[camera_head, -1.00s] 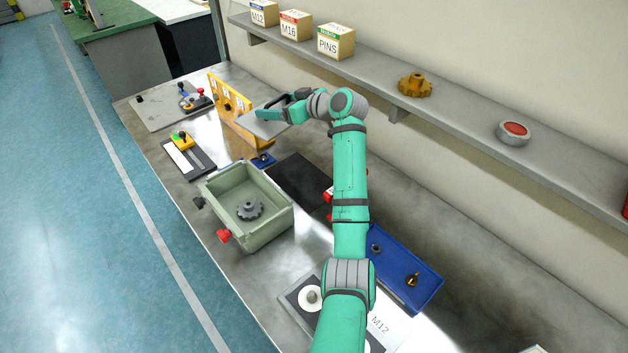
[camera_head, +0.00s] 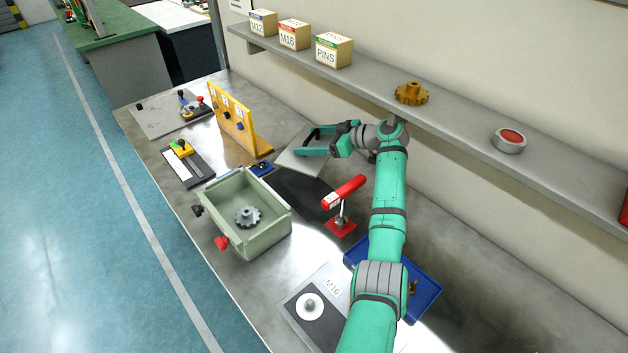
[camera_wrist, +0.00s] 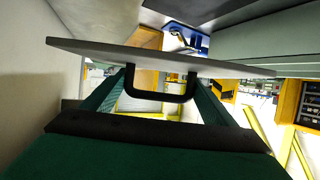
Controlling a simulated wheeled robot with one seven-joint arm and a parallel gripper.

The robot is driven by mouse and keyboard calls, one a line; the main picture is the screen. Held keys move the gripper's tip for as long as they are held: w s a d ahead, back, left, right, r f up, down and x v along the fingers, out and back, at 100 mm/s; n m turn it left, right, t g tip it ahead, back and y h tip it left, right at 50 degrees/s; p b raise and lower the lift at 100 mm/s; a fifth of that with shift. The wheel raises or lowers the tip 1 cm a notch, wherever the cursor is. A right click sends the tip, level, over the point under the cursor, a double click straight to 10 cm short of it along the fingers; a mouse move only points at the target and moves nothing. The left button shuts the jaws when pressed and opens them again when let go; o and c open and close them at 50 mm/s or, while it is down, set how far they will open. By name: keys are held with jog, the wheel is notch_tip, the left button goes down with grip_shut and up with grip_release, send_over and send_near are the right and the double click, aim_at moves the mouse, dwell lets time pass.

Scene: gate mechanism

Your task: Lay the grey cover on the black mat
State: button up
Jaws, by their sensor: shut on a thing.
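The grey cover (camera_head: 293,160) is a flat plate with a black handle. My gripper (camera_head: 314,142) is shut on this handle and holds the cover beyond the black mat (camera_head: 290,186). The cover overlaps the mat's far side in the head view; I cannot tell how high above the bench it is. In the wrist view the grey cover (camera_wrist: 95,53) is seen nearly edge-on and slightly tilted, with the black handle (camera_wrist: 160,95) between my fingers. The near part of the mat is bare, partly behind the green box and the red lever.
An open green box (camera_head: 262,232) with a grey gear stands in front of the mat. A red-handled clamp (camera_head: 342,205) stands at the mat's right. A yellow upright panel (camera_head: 240,125) is to the left. A shelf (camera_head: 450,120) runs along the wall behind.

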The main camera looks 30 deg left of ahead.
aim_at(322, 184)
notch_tip(322, 184, down, 11)
jog(key=shift+d+f, duration=0.1)
jog(key=shift+s+d, duration=0.3)
jog(key=shift+d, duration=0.65)
jog(key=shift+s+d, duration=0.3)
jog(key=shift+d, duration=0.65)
jog(key=shift+f, duration=0.45)
jog(key=shift+f, duration=0.15)
jog(key=o, duration=1.5)
jog(key=shift+d, duration=0.15)
jog(key=v, duration=1.1)
jog(key=shift+d+r, duration=0.25)
jog(key=shift+r, duration=0.1)
